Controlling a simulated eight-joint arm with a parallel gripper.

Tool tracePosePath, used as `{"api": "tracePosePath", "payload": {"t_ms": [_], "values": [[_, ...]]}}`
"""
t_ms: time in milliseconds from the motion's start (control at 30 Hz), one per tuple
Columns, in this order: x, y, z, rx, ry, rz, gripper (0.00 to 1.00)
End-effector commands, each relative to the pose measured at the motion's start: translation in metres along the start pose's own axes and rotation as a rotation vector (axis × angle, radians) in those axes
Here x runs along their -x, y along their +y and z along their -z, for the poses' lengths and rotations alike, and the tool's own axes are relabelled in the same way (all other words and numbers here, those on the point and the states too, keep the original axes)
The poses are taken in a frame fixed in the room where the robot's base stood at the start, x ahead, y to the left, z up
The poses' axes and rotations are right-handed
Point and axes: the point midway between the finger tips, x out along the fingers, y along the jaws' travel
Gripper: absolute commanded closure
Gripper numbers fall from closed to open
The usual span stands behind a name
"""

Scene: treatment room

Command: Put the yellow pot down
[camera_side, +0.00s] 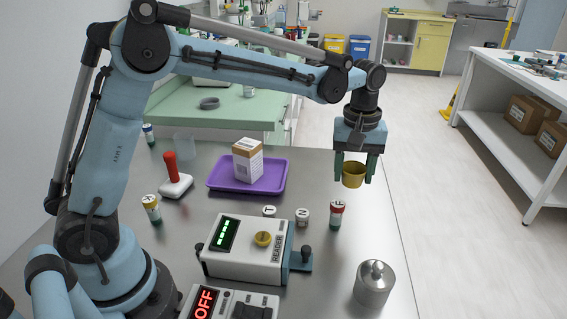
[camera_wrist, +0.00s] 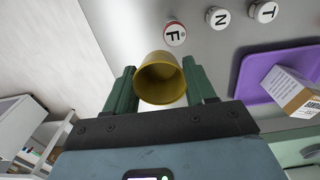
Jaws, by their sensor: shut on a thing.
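The yellow pot (camera_side: 354,175) is a small open-topped cup. My gripper (camera_side: 356,172) is shut on it, with green fingers on both sides of it. It hangs above the right part of the grey metal table (camera_side: 330,270), apart from the surface. In the wrist view the pot (camera_wrist: 160,80) sits between the two fingers of my gripper (camera_wrist: 162,88), its open mouth showing and looking empty.
Vials T (camera_side: 269,212) and N (camera_side: 302,217), a reader box (camera_side: 245,250), a metal jar (camera_side: 374,284) and a purple tray (camera_side: 222,186) with a carton (camera_side: 248,160) are nearby. The table's right edge is close.

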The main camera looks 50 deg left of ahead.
Motion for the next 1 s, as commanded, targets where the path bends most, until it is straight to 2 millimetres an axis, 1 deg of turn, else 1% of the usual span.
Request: {"api": "tracePosePath", "payload": {"t_ms": [33, 167, 400, 500, 600, 700, 833, 1000], "values": [[-0.002, -0.003, 0.007, 0.009, 0.000, 0.000, 0.73], [-0.012, -0.010, 0.027, 0.015, 0.000, 0.000, 0.73], [-0.042, -0.026, 0.074, 0.015, 0.000, 0.000, 0.73], [-0.054, -0.032, 0.092, 0.014, 0.000, 0.000, 0.73], [-0.062, -0.037, 0.106, 0.012, 0.000, 0.000, 0.73], [-0.068, -0.040, 0.114, 0.010, 0.000, 0.000, 0.73], [-0.075, -0.041, 0.117, 0.009, 0.000, 0.000, 0.73], [-0.098, -0.041, 0.117, 0.009, 0.000, 0.000, 0.73]]}}
